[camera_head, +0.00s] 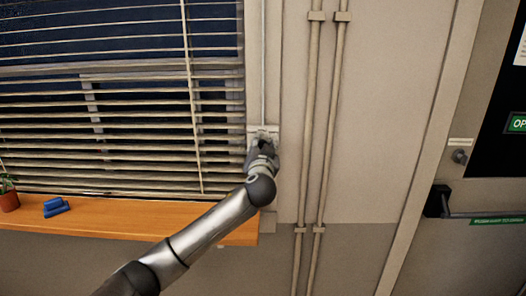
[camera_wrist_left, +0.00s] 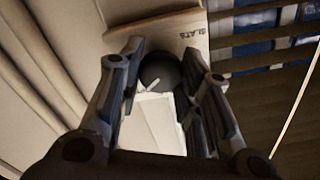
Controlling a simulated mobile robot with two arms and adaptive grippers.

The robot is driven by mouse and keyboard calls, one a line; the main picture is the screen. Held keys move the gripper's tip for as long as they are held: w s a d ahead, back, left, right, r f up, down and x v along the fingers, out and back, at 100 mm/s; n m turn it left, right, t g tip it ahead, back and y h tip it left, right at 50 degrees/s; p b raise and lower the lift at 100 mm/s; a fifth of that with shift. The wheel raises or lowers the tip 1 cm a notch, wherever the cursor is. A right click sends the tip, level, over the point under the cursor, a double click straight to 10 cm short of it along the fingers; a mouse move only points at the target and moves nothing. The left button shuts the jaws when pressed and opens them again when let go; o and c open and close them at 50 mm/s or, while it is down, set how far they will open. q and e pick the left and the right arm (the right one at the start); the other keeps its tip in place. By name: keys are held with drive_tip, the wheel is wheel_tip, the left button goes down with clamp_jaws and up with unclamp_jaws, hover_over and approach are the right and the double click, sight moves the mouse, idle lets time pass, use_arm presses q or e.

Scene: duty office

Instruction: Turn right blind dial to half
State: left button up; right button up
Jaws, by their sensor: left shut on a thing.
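The blind dial is a dark round knob (camera_wrist_left: 160,72) with a light pointer mark. In the head view my left gripper (camera_head: 262,150) reaches up to the pale dial plate (camera_head: 264,130) at the window's right edge and hides the knob. The window blind (camera_head: 120,100) has its slats tilted with dark gaps between them. My right gripper is not in view.
A wooden sill (camera_head: 120,216) runs below the blind, with a plant pot (camera_head: 9,201) and a blue object (camera_head: 55,207) at its left. Two vertical pipes (camera_head: 320,120) run right of the dial.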

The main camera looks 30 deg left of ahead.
use_arm(q)
drive_tip(key=shift+a+f+n+b, duration=0.1)
drive_tip(key=shift+n+b, duration=4.65)
drive_tip(key=shift+n, duration=0.65)
drive_tip(key=o, duration=1)
drive_tip(key=shift+s, duration=0.1)
